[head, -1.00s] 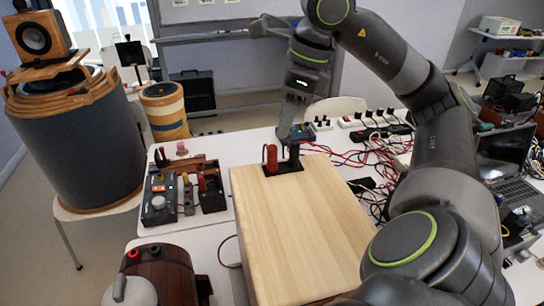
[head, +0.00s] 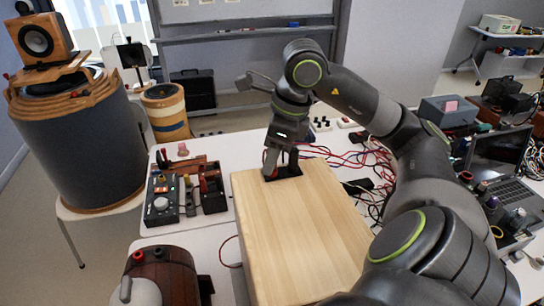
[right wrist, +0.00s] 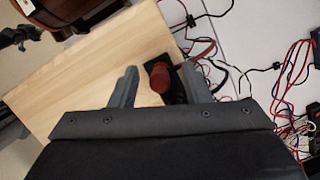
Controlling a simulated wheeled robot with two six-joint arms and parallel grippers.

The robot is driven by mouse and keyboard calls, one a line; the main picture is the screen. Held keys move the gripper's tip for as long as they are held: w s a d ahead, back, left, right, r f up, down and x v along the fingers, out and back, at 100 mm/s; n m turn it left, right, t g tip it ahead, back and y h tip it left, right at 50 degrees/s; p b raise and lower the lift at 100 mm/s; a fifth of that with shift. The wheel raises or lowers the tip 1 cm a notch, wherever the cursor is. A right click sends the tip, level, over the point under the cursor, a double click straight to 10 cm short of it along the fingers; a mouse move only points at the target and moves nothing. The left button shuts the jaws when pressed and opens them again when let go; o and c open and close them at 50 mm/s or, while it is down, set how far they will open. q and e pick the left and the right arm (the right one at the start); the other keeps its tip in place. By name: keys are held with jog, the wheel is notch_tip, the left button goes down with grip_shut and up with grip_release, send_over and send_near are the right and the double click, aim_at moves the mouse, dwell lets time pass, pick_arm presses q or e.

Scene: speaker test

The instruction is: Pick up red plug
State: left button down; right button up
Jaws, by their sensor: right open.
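The red plug (right wrist: 168,80) stands in a small black holder (right wrist: 153,66) on the wooden board. In the right wrist view it lies between the two fingers of my right gripper (right wrist: 160,86), nearer the right-hand finger, with a gap to the left-hand one. In the head view my right gripper (head: 281,168) points down over the holder at the board's far edge. Its fingers mostly cover the red plug (head: 269,170) there. The gripper is open; whether a finger touches the plug cannot be told. My left gripper is not in view.
The wooden board (head: 300,225) is otherwise clear. Red, blue and black cables (head: 335,155) lie right of the holder. A black box with a knob (head: 161,203) sits left of the board. A laptop (head: 497,155) stands at the right.

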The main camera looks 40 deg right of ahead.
grip_shut()
jog(key=shift+w+r, duration=0.1)
jog(key=shift+r, duration=0.4)
notch_tip(320, 180, up, 4)
jog(key=shift+f+b, duration=0.15)
jog(key=shift+b, duration=0.3)
notch_tip(320, 180, up, 4)
jog(key=shift+f+p, duration=0.25)
jog(key=shift+p, duration=1)
jog(key=shift+r+p, duration=0.95)
jog(key=shift+r, duration=0.05)
